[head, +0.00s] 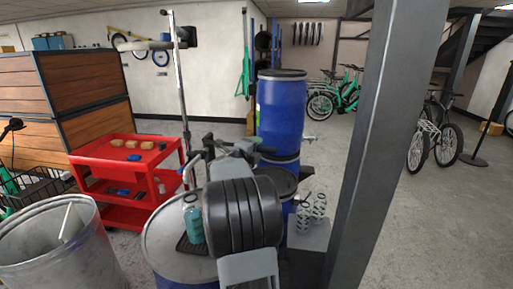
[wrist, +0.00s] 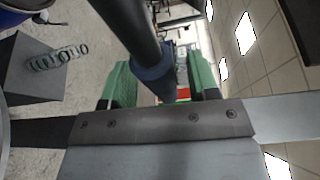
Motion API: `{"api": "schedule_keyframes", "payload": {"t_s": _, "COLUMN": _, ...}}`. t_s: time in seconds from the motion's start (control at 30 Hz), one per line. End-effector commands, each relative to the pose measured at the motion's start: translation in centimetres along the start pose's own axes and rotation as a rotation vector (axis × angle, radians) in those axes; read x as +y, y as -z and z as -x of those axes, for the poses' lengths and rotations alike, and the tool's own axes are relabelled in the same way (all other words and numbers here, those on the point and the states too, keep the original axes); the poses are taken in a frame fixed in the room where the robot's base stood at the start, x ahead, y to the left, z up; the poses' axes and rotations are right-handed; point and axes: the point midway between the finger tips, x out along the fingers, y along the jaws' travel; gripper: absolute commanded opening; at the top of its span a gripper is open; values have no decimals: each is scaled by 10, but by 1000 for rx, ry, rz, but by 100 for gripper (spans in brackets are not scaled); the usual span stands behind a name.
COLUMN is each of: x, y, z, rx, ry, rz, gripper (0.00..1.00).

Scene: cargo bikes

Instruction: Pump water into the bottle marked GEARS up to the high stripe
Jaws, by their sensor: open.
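A teal see-through bottle (head: 193,222) stands upright on a dark grate on top of a blue drum (head: 160,245) in the head view. Its marking and stripes are too small to read. A dark pump handle (head: 208,146) shows behind it, partly hidden by my arm. In the wrist view my gripper (wrist: 162,88) is open, with a green finger at each side. A dark bar with a blue collar (wrist: 150,62) crosses the view between the fingers; I cannot tell whether it touches them. My arm hides much of the pump in the head view.
Coil-like clear items (head: 304,215) stand on a grey box (head: 312,236) right of my arm. A tall blue barrel (head: 282,118) stands behind. A grey column (head: 362,150) blocks the right. A red cart (head: 125,175) and metal bin (head: 55,245) stand left.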

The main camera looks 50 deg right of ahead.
Motion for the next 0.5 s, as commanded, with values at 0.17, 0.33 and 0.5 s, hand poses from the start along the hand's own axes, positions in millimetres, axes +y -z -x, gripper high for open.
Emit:
{"api": "schedule_keyframes", "payload": {"t_s": 0.17, "x": 0, "y": 0, "z": -6, "rx": 0, "ry": 0, "rz": -1, "gripper": 55}}
{"api": "schedule_keyframes", "payload": {"t_s": 0.33, "x": 0, "y": 0, "z": -6, "rx": 0, "ry": -1, "rz": -1, "gripper": 55}}
{"api": "schedule_keyframes", "payload": {"t_s": 0.5, "x": 0, "y": 0, "z": -6, "rx": 0, "ry": 0, "rz": -1, "gripper": 45}}
